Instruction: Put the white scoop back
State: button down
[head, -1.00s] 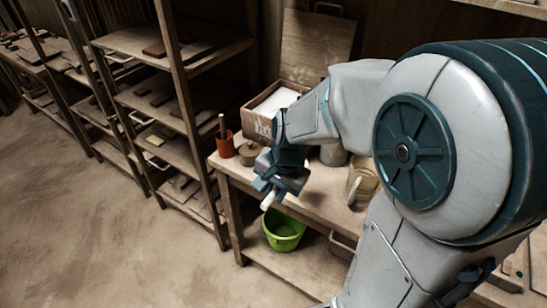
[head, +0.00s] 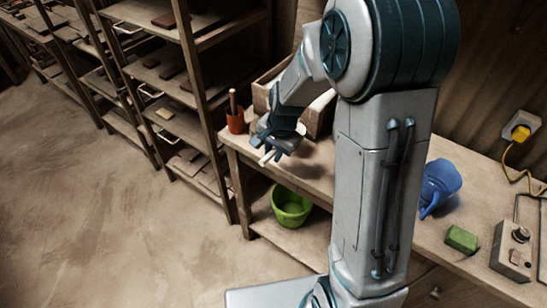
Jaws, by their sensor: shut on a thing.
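My gripper (head: 272,150) is in the head view, left of the middle, over the front left part of the wooden bench. It is shut on the white scoop (head: 265,159), of which a thin pale end sticks out below the fingers. The rest of the scoop is hidden or too small to make out. An open wooden box (head: 262,92) stands on the bench behind my gripper. My arm covers much of the box, and its inside is hardly visible now.
A red pot (head: 236,122) with an upright stick stands at the bench's left end. A green bucket (head: 291,207) sits on the shelf below. On the right are a blue jug (head: 440,184), a green block (head: 461,239) and a grey switch box (head: 513,250). Shelving (head: 182,90) stands left.

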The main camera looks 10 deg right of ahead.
jog(key=shift+w+f, duration=0.3)
jog(key=shift+w, duration=0.2)
jog(key=shift+f+p, duration=0.3)
jog(key=shift+f, duration=1.7)
jog(key=shift+f, duration=0.2)
jog(key=c, duration=1.3)
grip_release()
jog(key=shift+r, duration=0.1)
